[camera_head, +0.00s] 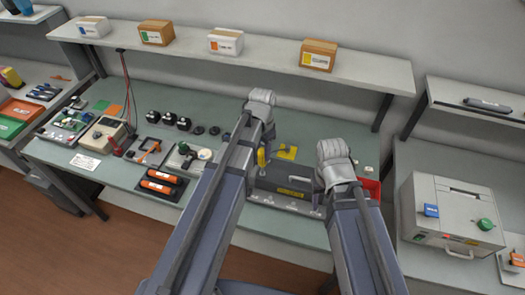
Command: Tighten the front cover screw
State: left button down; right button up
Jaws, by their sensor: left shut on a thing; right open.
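My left gripper (263,143) is shut on a yellow-handled tool (262,158), probably a screwdriver. It holds the tool upright over the left end of the cartridge. Whether the tool's tip touches the cartridge is hidden. My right gripper (322,187) is open at the right end of the cartridge; its fingers are partly hidden by its own arm, and contact cannot be told. The front cover screw is too small to make out.
A red bin (368,190) stands right of the cartridge. A yellow pad (287,152) lies behind it. Left are orange rollers in a black tray (162,186), black round parts (168,118) and a meter (103,133). A shelf with boxes (318,54) runs behind. A printer (450,215) stands right.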

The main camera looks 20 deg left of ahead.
pick_arm(q)
jog(key=n, duration=0.6)
jog(key=shift+f+b, duration=0.4)
dwell(0.9)
jog(key=m, duration=0.7)
jog(key=m, duration=0.7)
jog(key=shift+f, duration=0.1)
jog(key=m, duration=0.7)
dwell(0.3)
